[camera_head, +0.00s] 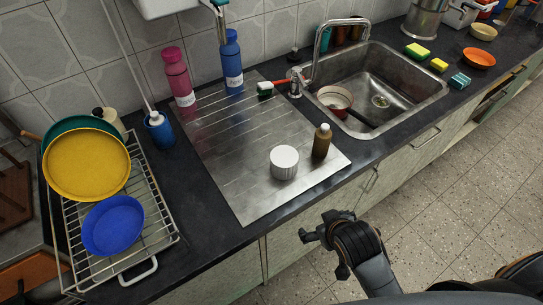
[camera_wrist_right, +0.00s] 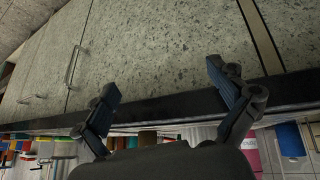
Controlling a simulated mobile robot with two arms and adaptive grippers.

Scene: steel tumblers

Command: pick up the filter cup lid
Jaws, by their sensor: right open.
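A small white round piece with ribbed sides (camera_head: 284,164) stands on the steel drainboard; it may be the filter cup lid, but I cannot tell for sure. No other lid-like piece stands out. My right gripper (camera_head: 316,229) is in front of the counter edge, below and a little right of the white piece and apart from it. In the right wrist view its two fingers (camera_wrist_right: 162,85) are spread, with nothing between them; the cabinet fronts show beyond. The white piece does not show clearly there. My left gripper is not in view.
A brown bottle (camera_head: 321,141) stands just right of the white piece. The drainboard (camera_head: 232,165) is bare around them. Pink (camera_head: 178,76) and blue (camera_head: 232,62) bottles stand behind. A sink (camera_head: 400,90) holding a bowl (camera_head: 335,99) lies right; a dish rack (camera_head: 150,222) with plates lies left.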

